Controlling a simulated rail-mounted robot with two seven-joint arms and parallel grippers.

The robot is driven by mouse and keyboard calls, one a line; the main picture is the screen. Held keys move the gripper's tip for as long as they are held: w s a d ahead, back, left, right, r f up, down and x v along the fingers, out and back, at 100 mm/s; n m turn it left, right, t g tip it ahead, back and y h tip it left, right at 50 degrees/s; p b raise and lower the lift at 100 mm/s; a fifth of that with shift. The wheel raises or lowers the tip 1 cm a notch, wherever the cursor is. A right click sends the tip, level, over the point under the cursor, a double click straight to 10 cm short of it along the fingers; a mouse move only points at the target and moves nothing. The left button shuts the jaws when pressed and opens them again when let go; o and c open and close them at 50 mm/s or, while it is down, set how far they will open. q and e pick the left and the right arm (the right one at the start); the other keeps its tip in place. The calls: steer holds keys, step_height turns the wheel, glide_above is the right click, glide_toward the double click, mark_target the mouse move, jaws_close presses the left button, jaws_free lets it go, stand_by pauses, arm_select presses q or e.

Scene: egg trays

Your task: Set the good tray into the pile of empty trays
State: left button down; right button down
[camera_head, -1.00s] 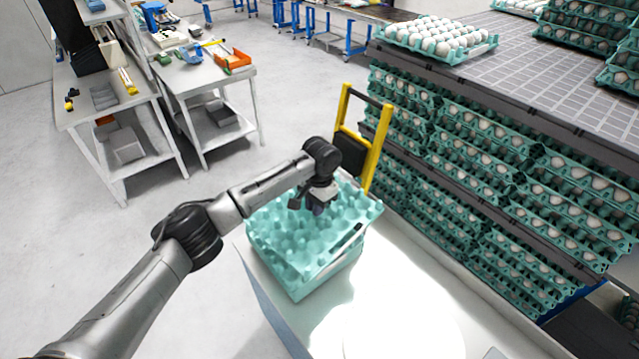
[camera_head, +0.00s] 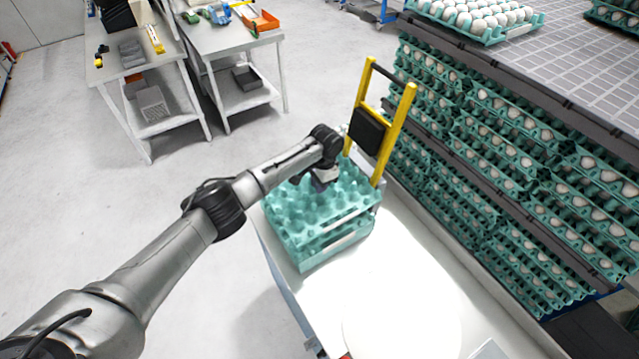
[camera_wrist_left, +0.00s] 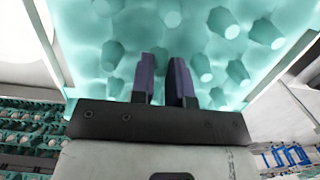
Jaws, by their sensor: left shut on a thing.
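The good tray (camera_head: 345,203), an empty teal egg tray with rows of raised bumps, lies on top of the pile of empty trays (camera_head: 335,245) on the white cart. A narrow gap shows between the tray's front edge and the pile, so I cannot tell if it is fully nested. My left gripper (camera_head: 320,186) is over the tray's middle, shut on it. The left wrist view shows the two purple fingertips (camera_wrist_left: 165,78) close together among the tray's bumps (camera_wrist_left: 225,25); the exact grip is hard to see. My right gripper is not in view.
A yellow cart handle (camera_head: 398,130) stands just behind the pile. A rack loaded with trays of eggs (camera_head: 500,130) is close on the right. The white cart top (camera_head: 400,280) in front is bare and glaring. Grey work tables (camera_head: 235,60) stand at the back left.

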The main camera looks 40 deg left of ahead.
arm_select(q)
steer(key=shift+f+b, duration=3.55)
steer(key=shift+f, duration=1.1)
steer(key=c, duration=1)
jaws_free()
